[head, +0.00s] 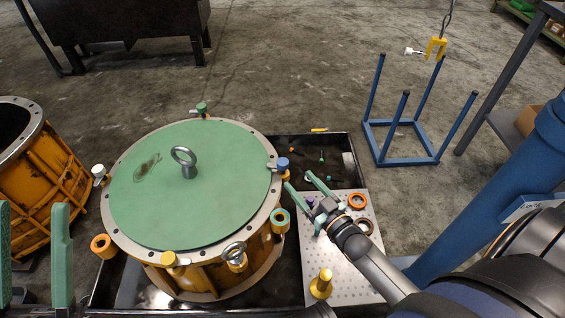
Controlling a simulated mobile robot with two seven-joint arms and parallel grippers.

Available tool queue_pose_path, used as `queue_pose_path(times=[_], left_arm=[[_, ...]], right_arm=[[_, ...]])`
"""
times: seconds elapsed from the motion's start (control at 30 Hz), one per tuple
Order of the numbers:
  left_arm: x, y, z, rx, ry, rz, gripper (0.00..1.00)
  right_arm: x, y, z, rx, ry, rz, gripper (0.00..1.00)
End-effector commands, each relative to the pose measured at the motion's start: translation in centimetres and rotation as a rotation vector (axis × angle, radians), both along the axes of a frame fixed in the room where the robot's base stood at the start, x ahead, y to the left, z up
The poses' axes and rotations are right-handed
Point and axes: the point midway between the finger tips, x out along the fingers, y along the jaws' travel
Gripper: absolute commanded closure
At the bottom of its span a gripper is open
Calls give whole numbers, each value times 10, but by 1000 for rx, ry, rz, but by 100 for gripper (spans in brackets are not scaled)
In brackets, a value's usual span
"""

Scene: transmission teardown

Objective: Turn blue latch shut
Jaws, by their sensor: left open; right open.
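The blue latch (282,163) sits on the right rim of the round housing (205,285), whose top carries a green cover (215,200). Whether the latch is turned shut is too small to tell. My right gripper (298,179) is open, its two green fingers pointing up and left toward the latch. The fingertips are just right of and below the latch in the picture and appear apart from it. My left gripper (32,205) is open and empty at the lower left edge, far from the latch; its wrist is out of view.
Green (201,107), white (98,171) and yellow (168,258) latches sit around the rim. A lifting eye (184,157) stands on the cover. A perforated plate (345,285) with rings lies under my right arm. A blue frame stand (400,158) is at right.

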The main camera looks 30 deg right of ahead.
Motion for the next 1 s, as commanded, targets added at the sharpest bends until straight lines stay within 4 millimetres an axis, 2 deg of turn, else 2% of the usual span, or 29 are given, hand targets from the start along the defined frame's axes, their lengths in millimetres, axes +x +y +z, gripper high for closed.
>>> queue_pose_path(times=[0.03,0.2,0.4,0.6,0.9,1.0], left_arm=[[0,0,-9,3,1,2,50],[1,-1,-23,9,4,10,50],[3,-4,-37,17,14,17,50],[3,-5,-41,20,17,16,50],[3,-5,-41,22,17,16,50],[3,-5,-41,22,17,16,50]], right_arm=[[12,1,-3,-2,-5,1,28],[48,4,-2,-3,-5,2,28],[79,7,-2,-2,-3,2,28],[92,8,-1,-3,0,1,28],[93,8,0,-2,0,2,28],[93,8,0,-2,0,2,39]])
